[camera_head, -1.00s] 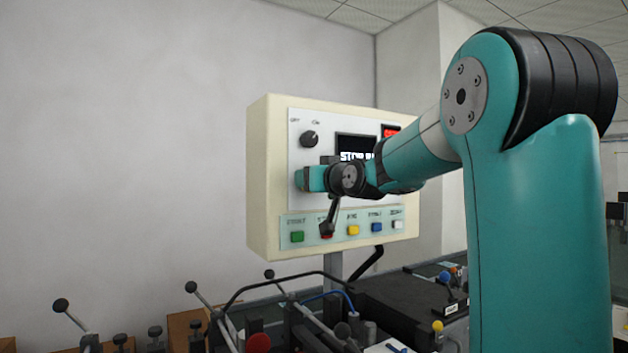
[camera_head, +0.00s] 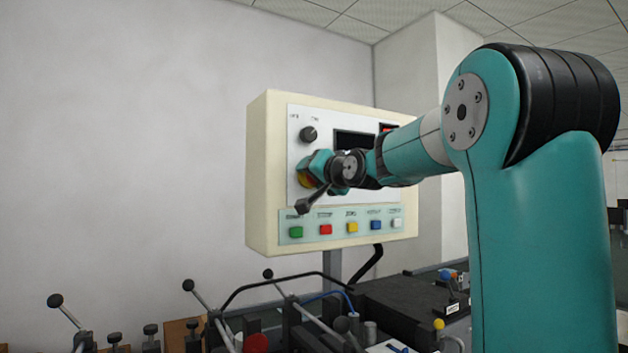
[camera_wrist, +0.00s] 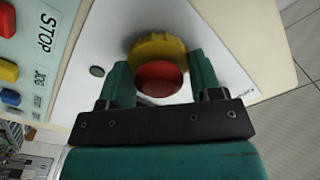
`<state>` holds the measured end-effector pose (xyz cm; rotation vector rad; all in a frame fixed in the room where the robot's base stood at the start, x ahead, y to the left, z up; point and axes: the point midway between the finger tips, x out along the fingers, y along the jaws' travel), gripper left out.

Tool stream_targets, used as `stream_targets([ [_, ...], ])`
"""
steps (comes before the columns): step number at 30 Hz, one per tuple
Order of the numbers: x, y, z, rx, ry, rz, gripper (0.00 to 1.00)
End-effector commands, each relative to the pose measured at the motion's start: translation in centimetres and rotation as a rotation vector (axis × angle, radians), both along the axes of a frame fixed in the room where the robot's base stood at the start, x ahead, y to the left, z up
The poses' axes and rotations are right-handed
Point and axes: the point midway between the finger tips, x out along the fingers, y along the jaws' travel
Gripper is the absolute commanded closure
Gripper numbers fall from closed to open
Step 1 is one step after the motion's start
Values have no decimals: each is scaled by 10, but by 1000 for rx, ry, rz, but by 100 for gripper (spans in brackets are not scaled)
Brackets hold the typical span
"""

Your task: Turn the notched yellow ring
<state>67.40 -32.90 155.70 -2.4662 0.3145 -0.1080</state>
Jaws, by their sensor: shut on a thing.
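The notched yellow ring (camera_wrist: 152,48) surrounds a red round button (camera_wrist: 159,78) on the panel face in the wrist view. My gripper (camera_wrist: 161,72) has its two teal fingers on either side of the ring and button, shut on the ring. The wrist hides most of the ring there.
The panel has a black knob (camera_head: 308,134), a dark screen (camera_head: 354,140) and a row of coloured buttons (camera_head: 325,230) below my wrist. Clamps and levers (camera_head: 205,310) crowd the bench below. A bare wall stands at left.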

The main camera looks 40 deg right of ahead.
Motion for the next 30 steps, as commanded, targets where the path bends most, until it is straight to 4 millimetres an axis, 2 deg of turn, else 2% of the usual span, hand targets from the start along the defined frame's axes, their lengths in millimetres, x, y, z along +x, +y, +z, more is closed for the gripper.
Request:
stream_targets([
  [9,0,-1,-1,108,-27,-1,66],
  [24,0,-1,-1,124,-31,0,66],
  [25,0,-1,-1,124,-31,0,35],
  [27,0,-1,-1,123,-31,0,19],
  [30,0,-1,-1,123,-31,0,18],
])
